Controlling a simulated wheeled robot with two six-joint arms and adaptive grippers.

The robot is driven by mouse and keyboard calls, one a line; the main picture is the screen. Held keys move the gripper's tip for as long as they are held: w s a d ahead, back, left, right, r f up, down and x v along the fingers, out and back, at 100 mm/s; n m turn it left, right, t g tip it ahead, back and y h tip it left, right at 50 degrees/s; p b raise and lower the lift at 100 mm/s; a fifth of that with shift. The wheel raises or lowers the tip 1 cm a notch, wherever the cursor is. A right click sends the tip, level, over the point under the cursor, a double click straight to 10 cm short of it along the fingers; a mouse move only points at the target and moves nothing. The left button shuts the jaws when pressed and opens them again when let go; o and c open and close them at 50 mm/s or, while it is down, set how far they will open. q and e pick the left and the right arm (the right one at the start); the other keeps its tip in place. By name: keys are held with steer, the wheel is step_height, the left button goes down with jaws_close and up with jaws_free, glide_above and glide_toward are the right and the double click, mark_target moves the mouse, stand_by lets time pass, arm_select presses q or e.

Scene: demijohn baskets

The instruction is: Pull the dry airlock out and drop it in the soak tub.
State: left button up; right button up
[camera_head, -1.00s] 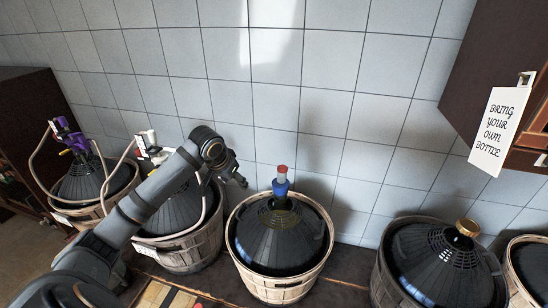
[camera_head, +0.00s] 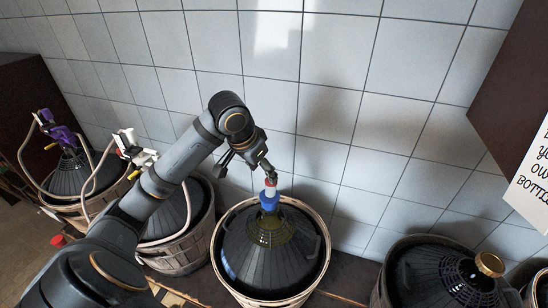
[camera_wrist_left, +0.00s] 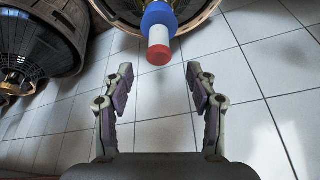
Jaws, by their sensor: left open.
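The airlock (camera_head: 269,190), with a red cap, pale body and blue lower part, stands upright in the neck of the middle demijohn (camera_head: 262,250). In the left wrist view the airlock (camera_wrist_left: 158,38) comes in from the top edge, red cap towards me. My left gripper (camera_head: 268,168) is at the airlock's top in the head view. In the left wrist view my left gripper (camera_wrist_left: 160,78) is open and empty. Its fingers stand to either side of the airlock's line, with the red cap just beyond the tips. I cannot make out a soak tub. My right gripper is not in view.
Basketed demijohns flank the middle one: one with a white tap (camera_head: 135,150) and one with a purple tap (camera_head: 62,137) at left, one with a gold cap (camera_head: 490,264) at right. The tiled wall (camera_head: 340,120) stands close behind. A dark cabinet (camera_head: 510,90) hangs at upper right.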

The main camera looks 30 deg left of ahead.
mark_target(268, 182)
arm_select(q)
steer(key=f, duration=0.1)
steer(key=f+p, duration=0.1)
steer(key=f, duration=0.1)
steer(key=shift+s+d, duration=0.1)
steer(key=shift+d, duration=0.1)
steer(key=p+x, duration=0.1)
steer(key=x, duration=0.2)
steer(key=w+x, duration=0.1)
steer(key=x, duration=0.2)
steer(key=shift+p, duration=0.35)
steer(key=shift+f, duration=0.2)
steer(key=shift+a, duration=0.1)
steer(key=shift+f, duration=0.1)
steer(key=shift+c, duration=0.6)
jaws_close()
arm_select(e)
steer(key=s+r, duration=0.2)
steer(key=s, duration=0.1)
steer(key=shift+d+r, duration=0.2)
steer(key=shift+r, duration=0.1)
arm_select(q)
steer(key=shift+r, duration=0.25)
steer(key=shift+r, duration=0.75)
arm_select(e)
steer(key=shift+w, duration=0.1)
